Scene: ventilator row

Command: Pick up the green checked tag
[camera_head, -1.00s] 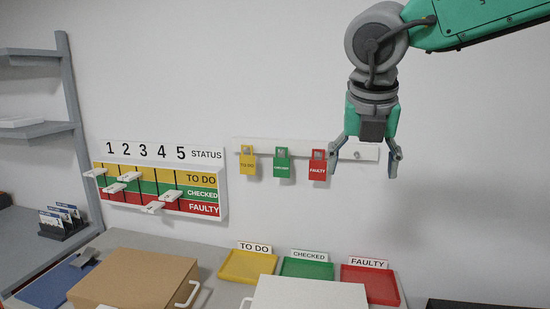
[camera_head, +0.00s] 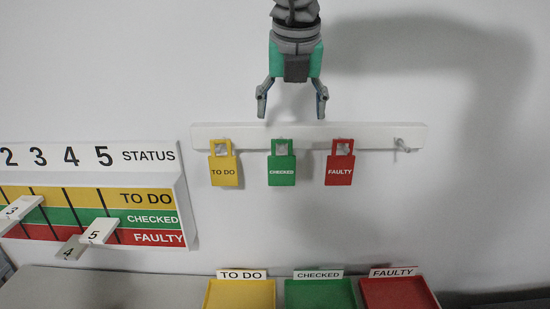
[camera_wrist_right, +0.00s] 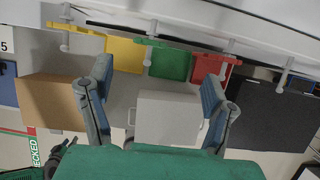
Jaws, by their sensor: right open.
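The green checked tag (camera_head: 281,170) hangs by its looped top from a peg on the white wall rail, between the yellow to-do tag (camera_head: 223,170) and the red faulty tag (camera_head: 339,170). My right gripper (camera_head: 292,110) points down just above the rail, fingers spread and empty. In the head view, it is above the green tag and slightly to its right. The right wrist view looks down past the open fingers (camera_wrist_right: 157,72). There the green tag (camera_wrist_right: 150,42) shows as a narrow strip on its peg beyond the fingertips. My left gripper is out of view.
The white rail (camera_head: 308,131) has a bare peg (camera_head: 403,146) at its right end. A status board (camera_head: 90,207) with numbered sliders is at the left. Below stand yellow (camera_head: 240,294), green (camera_head: 320,294) and red (camera_head: 399,294) trays. The wall above the rail is clear.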

